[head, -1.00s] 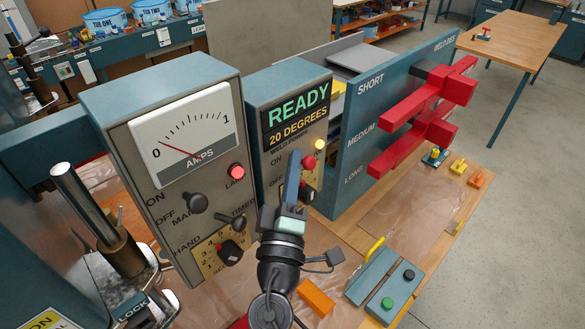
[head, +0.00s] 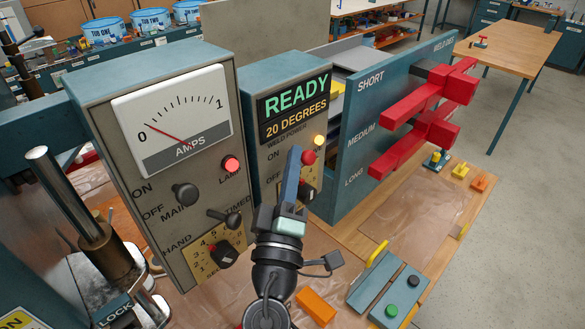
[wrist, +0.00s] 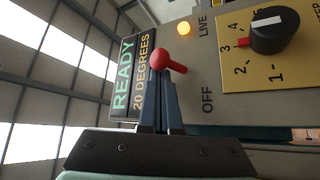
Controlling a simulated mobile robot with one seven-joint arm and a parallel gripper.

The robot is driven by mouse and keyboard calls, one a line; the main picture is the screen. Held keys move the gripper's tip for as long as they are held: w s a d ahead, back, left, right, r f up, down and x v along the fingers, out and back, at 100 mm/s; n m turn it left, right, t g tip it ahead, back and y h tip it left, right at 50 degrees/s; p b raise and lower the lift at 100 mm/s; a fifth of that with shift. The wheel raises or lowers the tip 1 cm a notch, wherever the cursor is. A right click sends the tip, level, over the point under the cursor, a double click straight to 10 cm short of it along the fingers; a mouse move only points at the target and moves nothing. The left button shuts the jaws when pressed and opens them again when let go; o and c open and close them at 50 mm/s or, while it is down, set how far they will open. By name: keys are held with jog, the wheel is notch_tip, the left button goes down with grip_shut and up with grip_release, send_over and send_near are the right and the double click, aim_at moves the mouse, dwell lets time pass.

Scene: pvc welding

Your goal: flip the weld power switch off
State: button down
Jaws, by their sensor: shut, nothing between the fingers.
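The weld power switch (head: 308,157) is a red ball-ended lever on the panel of the READY box, below the WELD POWER label. In the wrist view the red lever (wrist: 178,66) has its ball tilted toward the READY display, away from its base, so it appears raised. My gripper (head: 294,152) is shut and empty, just left of the switch in the head view. In the wrist view its fingertips (wrist: 161,80) overlap the ball's edge; whether they touch it I cannot tell. The small lamp (head: 318,140) beside LIVE glows yellow. The fingers partly cover the panel's OFF side.
The AMPS box (head: 150,90), with protruding black knobs, stands close on the left. A numbered dial (wrist: 275,30) sits below the switch. The teal board (head: 385,110) with red clamps stands on the right.

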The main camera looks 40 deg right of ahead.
jog(key=shift+s+f+m+g+h+b, duration=0.1)
jog(key=shift+f+m+g+h+b, duration=0.45)
jog(key=shift+b, duration=2.25)
jog(key=shift+s+m+t+h+b, duration=0.1)
jog(key=shift+m+h+b, duration=0.95)
jog(key=shift+b, duration=1.75)
jog(key=shift+s+f+m+g+h+b, duration=0.1)
jog(key=shift+f+m+g+h+b, duration=0.25)
jog(key=shift+m+b, duration=1.65)
jog(key=shift+f+m+g+h+b, duration=0.2)
jog(key=shift+m+g+h+b, duration=0.4)
jog(key=shift+b, duration=1.85)
jog(key=shift+f+m+g+h+b, duration=0.15)
jog(key=shift+m+g+h+b, duration=0.5)
jog(key=shift+b, duration=1.8)
jog(key=shift+w+f+b, duration=0.1)
jog(key=shift+f+b, duration=0.25)
jog(key=shift+b, duration=1.5)
jog(key=shift+r+p, duration=0.3)
jog(key=shift+p, duration=0.15)
jog(key=r+n+t+y+p, duration=0.1)
jog(key=p, duration=0.4)
jog(key=n+t+y+p, duration=0.1)
jog(key=n+p, duration=0.1)
jog(key=p, duration=0.3)
jog(key=shift+r+n+p, duration=0.25)
jog(key=shift+r+p, duration=0.15)
